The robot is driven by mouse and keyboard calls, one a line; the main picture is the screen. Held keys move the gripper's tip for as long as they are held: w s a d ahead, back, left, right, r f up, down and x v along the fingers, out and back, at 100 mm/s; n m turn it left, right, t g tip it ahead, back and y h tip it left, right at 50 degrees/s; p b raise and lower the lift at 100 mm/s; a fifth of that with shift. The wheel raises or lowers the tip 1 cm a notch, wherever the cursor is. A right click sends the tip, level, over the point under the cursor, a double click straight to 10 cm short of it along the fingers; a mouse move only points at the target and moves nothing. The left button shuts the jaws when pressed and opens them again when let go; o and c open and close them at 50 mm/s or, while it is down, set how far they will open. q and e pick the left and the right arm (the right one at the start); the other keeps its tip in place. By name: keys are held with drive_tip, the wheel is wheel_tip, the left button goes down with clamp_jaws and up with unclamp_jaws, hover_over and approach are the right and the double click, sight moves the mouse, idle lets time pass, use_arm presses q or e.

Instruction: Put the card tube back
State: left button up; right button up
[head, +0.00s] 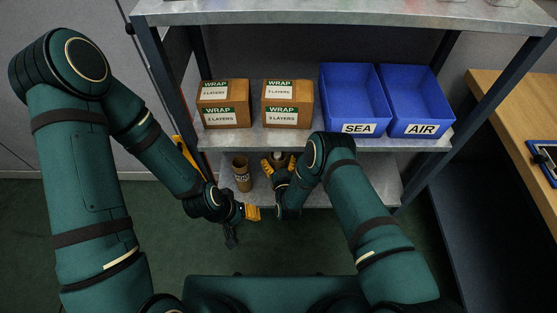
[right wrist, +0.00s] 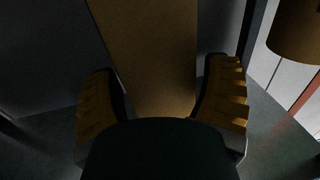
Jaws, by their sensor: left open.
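A brown card tube (head: 242,174) with a dark label stands upright on the lower shelf, left of my right gripper. My right gripper (head: 279,163) reaches in over that shelf; its far side is partly hidden by the shelf above. In the right wrist view, a tan-brown piece (right wrist: 155,60) lies between its two yellow fingers; I cannot tell what it is or whether they press on it. A brown rounded thing (right wrist: 298,32) shows at the upper right there. My left gripper (head: 245,218) is open and empty, in front of the lower shelf's edge, below the tube.
The upper shelf holds two WRAP boxes (head: 225,104) (head: 288,103) and blue bins marked SEA (head: 348,95) and AIR (head: 414,97). The lower shelf (head: 380,180) looks bare at its right. A wooden table (head: 510,120) stands at the right. Green floor lies in front.

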drive_tip(key=shift+o, duration=0.6)
drive_tip(key=shift+r, duration=0.2)
drive_tip(key=s+d+p, duration=0.2)
drive_tip(key=s+p, duration=0.1)
drive_tip(key=s, duration=0.9)
drive_tip(key=d+r+m+g, duration=0.25)
drive_tip(key=d+g, duration=0.25)
drive_tip(key=g, duration=0.3)
drive_tip(key=s+d+r+g, duration=0.1)
drive_tip(key=s+r+g, duration=0.3)
drive_tip(key=s, duration=0.3)
drive_tip(key=s+d+r+g+y, duration=0.1)
drive_tip(key=s+d+r+g, duration=0.1)
drive_tip(key=s+r+g, duration=0.2)
drive_tip(key=s+r+m, duration=0.1)
drive_tip(key=s, duration=0.2)
drive_tip(key=shift+s+r, duration=0.2)
drive_tip(key=shift+r, duration=0.05)
drive_tip(key=shift+a, duration=0.1)
